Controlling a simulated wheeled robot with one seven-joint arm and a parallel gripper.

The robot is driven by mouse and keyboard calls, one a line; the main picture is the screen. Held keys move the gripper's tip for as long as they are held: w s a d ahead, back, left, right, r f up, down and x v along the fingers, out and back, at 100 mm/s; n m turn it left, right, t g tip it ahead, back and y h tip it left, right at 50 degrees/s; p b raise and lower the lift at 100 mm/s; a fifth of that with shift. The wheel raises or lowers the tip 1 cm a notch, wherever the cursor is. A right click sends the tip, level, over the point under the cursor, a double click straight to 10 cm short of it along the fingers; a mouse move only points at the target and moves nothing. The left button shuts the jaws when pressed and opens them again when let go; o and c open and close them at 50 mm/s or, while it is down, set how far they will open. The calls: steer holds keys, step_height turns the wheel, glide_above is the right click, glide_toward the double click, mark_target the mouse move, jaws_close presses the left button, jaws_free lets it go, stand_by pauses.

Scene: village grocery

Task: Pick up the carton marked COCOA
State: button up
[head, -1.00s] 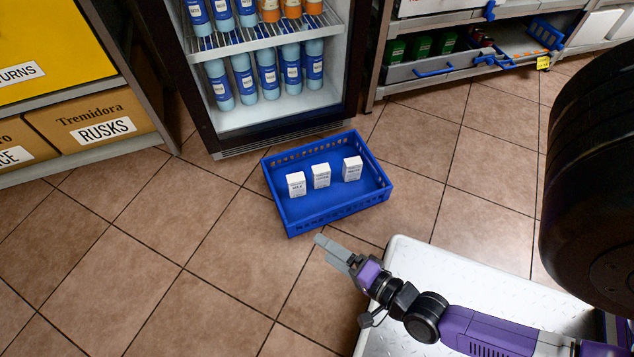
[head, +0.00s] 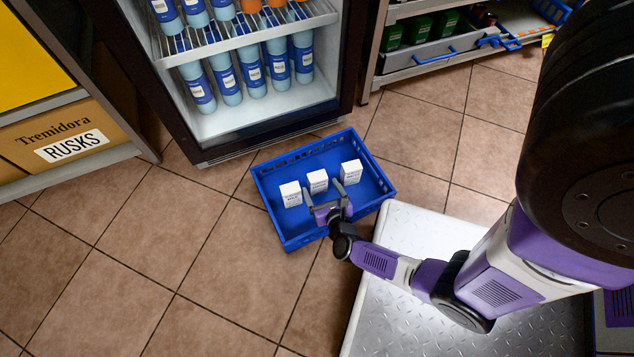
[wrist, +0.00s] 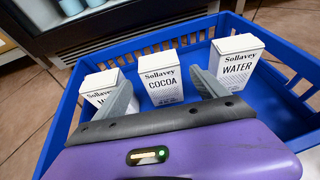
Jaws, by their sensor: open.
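The carton marked COCOA (wrist: 162,80) is white with black print and stands upright in the blue crate. It is the middle one of three cartons, and in the head view it is the middle white box (head: 317,181). My gripper (head: 326,185) is open and reaches over the crate's near side. In the wrist view its two fingers (wrist: 166,88) are spread, with the COCOA carton ahead between them and nothing held. I cannot tell whether a finger touches any carton.
A carton marked WATER (wrist: 236,62) stands to the right and a partly hidden carton (wrist: 99,88) to the left, both close to the fingers. The blue crate (head: 295,240) has raised walls and lies on the tiled floor before an open fridge (head: 262,118) of bottles.

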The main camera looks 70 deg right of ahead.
mark_target(319, 183)
steer(key=b+x, duration=0.2)
steer(key=x, duration=0.3)
steer(key=shift+d, duration=0.1)
steer(key=shift+r, duration=0.1)
steer(key=c, duration=1.8)
